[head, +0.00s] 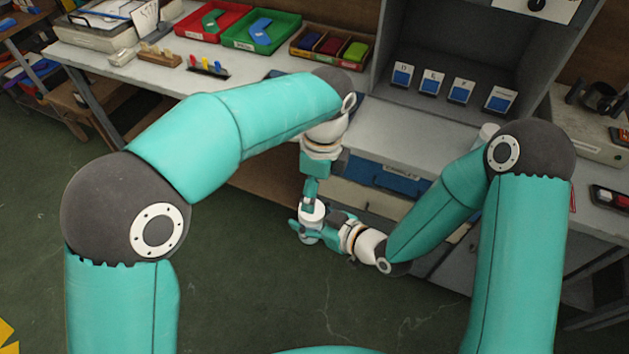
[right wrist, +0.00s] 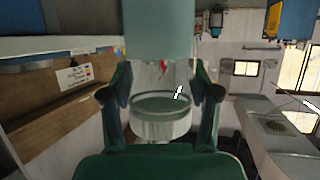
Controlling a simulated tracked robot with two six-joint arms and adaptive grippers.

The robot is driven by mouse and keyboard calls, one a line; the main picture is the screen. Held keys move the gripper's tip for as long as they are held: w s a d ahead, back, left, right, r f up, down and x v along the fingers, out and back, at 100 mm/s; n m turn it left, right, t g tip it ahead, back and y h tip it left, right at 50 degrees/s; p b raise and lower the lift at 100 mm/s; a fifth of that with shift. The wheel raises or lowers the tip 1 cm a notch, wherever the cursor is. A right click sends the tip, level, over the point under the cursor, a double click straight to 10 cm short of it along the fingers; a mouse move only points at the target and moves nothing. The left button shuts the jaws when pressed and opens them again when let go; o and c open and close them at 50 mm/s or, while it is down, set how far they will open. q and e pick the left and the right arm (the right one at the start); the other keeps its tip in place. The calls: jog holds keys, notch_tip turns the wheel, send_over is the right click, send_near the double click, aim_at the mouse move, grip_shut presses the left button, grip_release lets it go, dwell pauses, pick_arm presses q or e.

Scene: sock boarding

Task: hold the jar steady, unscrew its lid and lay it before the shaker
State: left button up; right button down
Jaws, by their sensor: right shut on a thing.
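The jar (head: 308,236) is small and pale, held in the air in front of the bench. My right gripper (head: 310,231) comes in from the right and is shut on it. In the right wrist view the jar (right wrist: 160,122) looks like clear glass with a round rim, between the two fingers. A white round top, seemingly the lid (head: 312,211), shows at its upper end. My left gripper (head: 311,196) points down right above this top; its fingertips are too small to tell whether they grip it. I cannot make out the shaker for certain.
A white round thing (head: 488,132) stands on the bench, partly hidden by my right arm. A blue drawer front (head: 393,178) is behind my grippers. Red (head: 205,20) and green (head: 262,32) trays and a bin of coloured blocks (head: 330,46) stand at the back left.

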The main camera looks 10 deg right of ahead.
pick_arm(q)
jog(key=shift+r+m, duration=0.15)
jog(key=shift+m, duration=0.25)
jog(key=shift+a+r, duration=0.15)
jog(key=shift+r, duration=0.1)
jog(key=shift+w+a+f, duration=0.1)
jog(key=shift+a+f, duration=0.05)
jog(key=shift+f, duration=1.75)
jog(key=shift+w+a+f, duration=0.1)
jog(key=shift+f, duration=1.8)
jog(key=shift+c, duration=0.2)
jog(key=c, duration=1.2)
jog(key=shift+n, duration=0.9)
jog(key=shift+r, duration=0.3)
